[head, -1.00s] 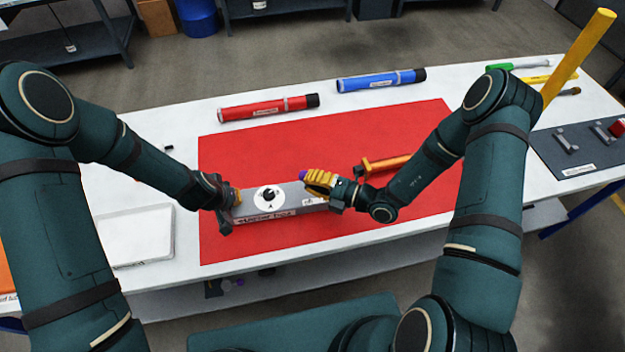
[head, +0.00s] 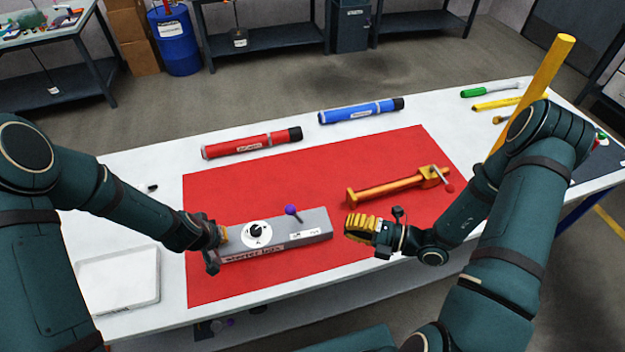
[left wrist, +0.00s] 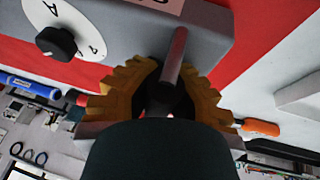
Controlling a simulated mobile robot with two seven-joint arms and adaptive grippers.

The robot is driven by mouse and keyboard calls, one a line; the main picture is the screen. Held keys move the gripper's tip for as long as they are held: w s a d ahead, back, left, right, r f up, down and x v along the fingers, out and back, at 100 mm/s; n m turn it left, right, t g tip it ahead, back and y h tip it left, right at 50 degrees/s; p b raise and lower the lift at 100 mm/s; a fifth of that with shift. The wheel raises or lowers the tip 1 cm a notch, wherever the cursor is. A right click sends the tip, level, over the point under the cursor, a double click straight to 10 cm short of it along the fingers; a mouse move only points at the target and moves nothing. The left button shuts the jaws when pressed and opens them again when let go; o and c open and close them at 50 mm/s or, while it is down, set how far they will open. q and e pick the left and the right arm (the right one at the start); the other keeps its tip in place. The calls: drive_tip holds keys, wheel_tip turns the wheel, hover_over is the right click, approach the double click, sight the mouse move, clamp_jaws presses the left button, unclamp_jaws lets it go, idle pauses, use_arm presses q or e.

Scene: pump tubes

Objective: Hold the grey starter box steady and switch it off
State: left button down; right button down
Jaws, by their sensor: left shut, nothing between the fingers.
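The grey starter box (head: 280,237) lies on the red mat, with a white round dial with a black knob (head: 257,231) on top. A lever with a purple ball (head: 291,210) rises from the box and leans left. My left gripper (head: 222,236) is at the box's left end, shut and empty. In the left wrist view, its yellow fingers (left wrist: 160,105) are beside the box (left wrist: 200,25), and the dial knob (left wrist: 56,43) shows at upper left. My right gripper (head: 362,226) is right of the box, apart from it; its finger gap is hidden.
The red mat (head: 240,175) has free room behind the box. An orange clamp-like tool (head: 395,186) lies at its right. Red (head: 250,144) and blue (head: 360,110) tubes lie farther back. A white tray (head: 120,280) is at left.

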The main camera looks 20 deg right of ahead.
use_arm(q)
drive_tip(key=c, duration=1.1)
unclamp_jaws()
drive_tip(key=shift+o, duration=0.2)
drive_tip(key=shift+r, duration=0.1)
